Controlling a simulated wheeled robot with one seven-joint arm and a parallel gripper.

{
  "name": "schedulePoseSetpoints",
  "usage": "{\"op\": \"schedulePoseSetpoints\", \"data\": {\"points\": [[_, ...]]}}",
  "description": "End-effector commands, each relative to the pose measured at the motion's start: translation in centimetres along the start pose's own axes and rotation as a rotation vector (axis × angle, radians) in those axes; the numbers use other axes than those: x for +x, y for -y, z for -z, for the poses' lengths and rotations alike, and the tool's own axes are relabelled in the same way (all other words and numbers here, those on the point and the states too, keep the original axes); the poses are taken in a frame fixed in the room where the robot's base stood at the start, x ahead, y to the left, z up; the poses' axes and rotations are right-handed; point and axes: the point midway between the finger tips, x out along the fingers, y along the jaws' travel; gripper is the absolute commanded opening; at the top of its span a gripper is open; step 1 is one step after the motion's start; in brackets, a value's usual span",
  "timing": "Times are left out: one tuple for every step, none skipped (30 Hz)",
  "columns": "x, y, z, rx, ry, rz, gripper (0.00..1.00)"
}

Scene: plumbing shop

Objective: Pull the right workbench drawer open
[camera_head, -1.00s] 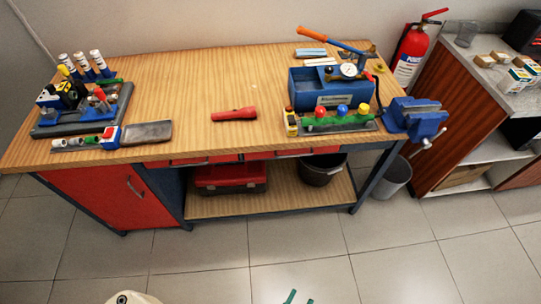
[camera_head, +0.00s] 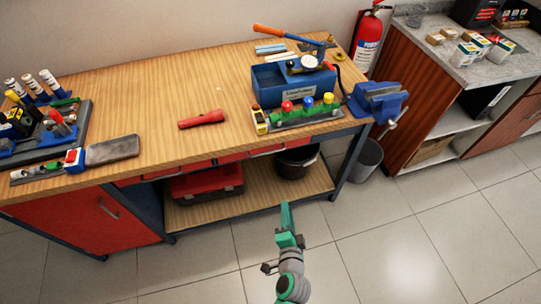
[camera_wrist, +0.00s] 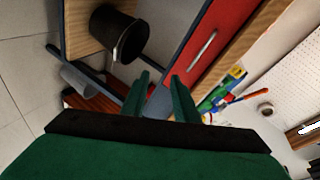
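The right workbench drawer (camera_head: 240,156) has a red front with a pale bar handle (camera_head: 266,150), under the front edge of the wooden worktop; it looks shut. In the wrist view the red drawer front (camera_wrist: 225,35) and its handle (camera_wrist: 203,45) appear tilted, beyond the fingers at upper right. My green gripper (camera_head: 286,207) is in front of the bench, lower than the drawer and apart from it. In the wrist view my gripper (camera_wrist: 160,85) has its two fingers spread with an empty gap between them. The left drawer (camera_head: 165,173) is partly hidden under the worktop edge.
A black bucket (camera_head: 297,162) and red toolbox (camera_head: 205,183) stand on the lower shelf (camera_head: 240,205). A blue vise (camera_head: 378,98) overhangs the bench's right end, above a grey bin (camera_head: 366,157). Tiled floor in front of the bench is clear.

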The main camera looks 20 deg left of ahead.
Motion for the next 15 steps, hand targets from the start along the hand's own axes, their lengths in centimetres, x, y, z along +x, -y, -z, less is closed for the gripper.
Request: {"op": "schedulePoseSetpoints", "data": {"points": [[2.0, 1.5, 0.3, 0.050, 0.030, 0.031, 0.27], [3.0, 2.2, 0.4, 0.080, 0.049, 0.045, 0.27], [4.1, 3.1, 0.5, 0.119, 0.076, 0.063, 0.27], [4.9, 3.8, 0.5, 0.145, 0.095, 0.076, 0.27], [5.6, 4.5, 0.6, 0.171, 0.114, 0.088, 0.27], [6.4, 5.4, 0.7, 0.200, 0.136, 0.103, 0.27], [6.9, 6.0, 0.8, 0.220, 0.152, 0.111, 0.27], [7.4, 6.5, 0.8, 0.238, 0.167, 0.120, 0.27], [7.9, 7.2, 0.9, 0.256, 0.184, 0.130, 0.27], [8.2, 7.7, 0.9, 0.270, 0.196, 0.137, 0.27], [8.5, 8.1, 0.9, 0.280, 0.207, 0.142, 0.27], [8.8, 8.4, 0.9, 0.290, 0.218, 0.147, 0.27], [9.0, 8.7, 0.9, 0.297, 0.224, 0.150, 0.27], [9.1, 8.9, 0.9, 0.302, 0.229, 0.153, 0.27], [9.3, 9.1, 0.8, 0.306, 0.234, 0.155, 0.27]]}}
